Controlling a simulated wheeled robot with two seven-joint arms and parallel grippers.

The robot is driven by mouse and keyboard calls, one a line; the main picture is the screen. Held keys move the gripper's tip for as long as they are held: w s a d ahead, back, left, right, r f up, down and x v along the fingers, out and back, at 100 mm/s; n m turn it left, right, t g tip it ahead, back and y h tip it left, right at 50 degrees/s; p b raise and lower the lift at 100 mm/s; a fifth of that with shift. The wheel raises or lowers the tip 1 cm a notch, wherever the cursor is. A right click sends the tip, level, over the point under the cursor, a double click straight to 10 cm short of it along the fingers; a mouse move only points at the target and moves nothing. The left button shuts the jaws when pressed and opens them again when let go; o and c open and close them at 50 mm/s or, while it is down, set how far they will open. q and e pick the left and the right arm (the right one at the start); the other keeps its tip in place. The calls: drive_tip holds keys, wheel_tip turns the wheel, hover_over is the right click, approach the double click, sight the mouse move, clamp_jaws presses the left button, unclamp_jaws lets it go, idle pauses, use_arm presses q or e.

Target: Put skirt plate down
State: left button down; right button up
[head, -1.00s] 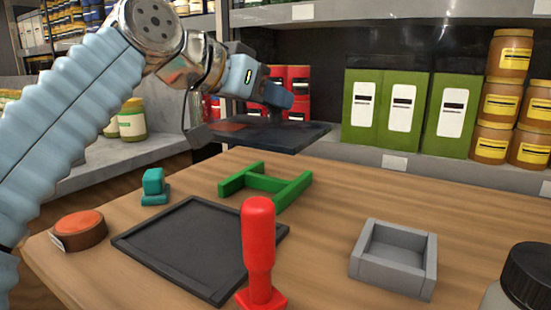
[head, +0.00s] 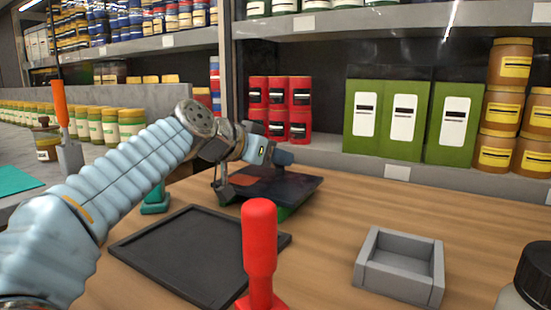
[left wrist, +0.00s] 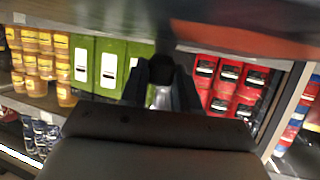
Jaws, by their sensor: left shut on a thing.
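The skirt plate, a dark flat plate (head: 290,187), lies roughly level under my left gripper (head: 284,160). My left gripper is shut on it near its upper side. The green H-shaped frame (head: 283,213) is almost wholly hidden below the plate, with only a small bit of green showing. I cannot tell whether the plate touches the frame. In the left wrist view, which appears upside down, the gripper fingers (left wrist: 162,88) show in the middle, and a blurred dark surface, probably the plate (left wrist: 240,38), fills the top. My right gripper is not in view.
A black tray (head: 135,246) lies left of a red-handled upright tool (head: 259,240). A grey open box (head: 402,285) stands at the right, and a dark-lidded jar (head: 533,275) at the right edge. A teal block (head: 155,207) is partly behind my arm. Shelves with green boxes (head: 403,118) stand behind.

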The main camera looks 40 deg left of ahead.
use_arm(q)
drive_tip(key=shift+r, duration=0.1)
drive_tip(key=c, duration=1.3)
unclamp_jaws()
drive_tip(key=shift+f, duration=0.25)
drive_tip(key=o, duration=0.5)
drive_tip(key=shift+r, duration=0.1)
drive_tip(key=shift+r, duration=0.2)
drive_tip(key=v, duration=1.2)
drive_tip(key=shift+f+b, duration=0.15)
drive_tip(key=shift+b, duration=0.15)
